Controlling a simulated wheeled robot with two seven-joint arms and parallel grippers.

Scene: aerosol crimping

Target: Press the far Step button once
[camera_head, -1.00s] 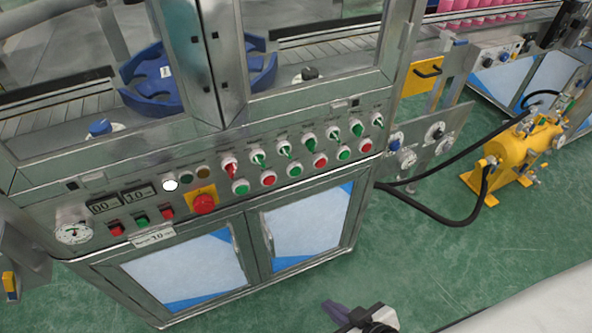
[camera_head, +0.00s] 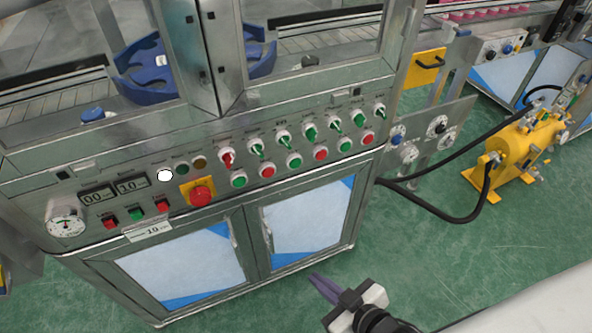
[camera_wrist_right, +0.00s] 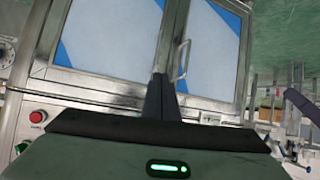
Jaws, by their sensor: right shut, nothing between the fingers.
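The control panel of the steel machine (camera_head: 255,197) carries several small buttons. A green button (camera_head: 136,214) sits between a red button (camera_head: 110,222) and another red button (camera_head: 162,205) at the lower left. A row of red and green buttons, including a green one (camera_head: 345,145), runs under the switches. The labels are too small for me to tell which is the far Step button. My right gripper (camera_head: 325,288) is in front of the cabinet doors, below and apart from the panel. In the right wrist view its fingers (camera_wrist_right: 160,85) are together and empty. My left gripper is not in view.
A red emergency knob (camera_head: 201,195) stands out from the panel on a yellow plate. Two cabinet doors with handles lie below. A yellow tank (camera_head: 520,147) with black hoses stands on the green floor at the right. The floor in front is clear.

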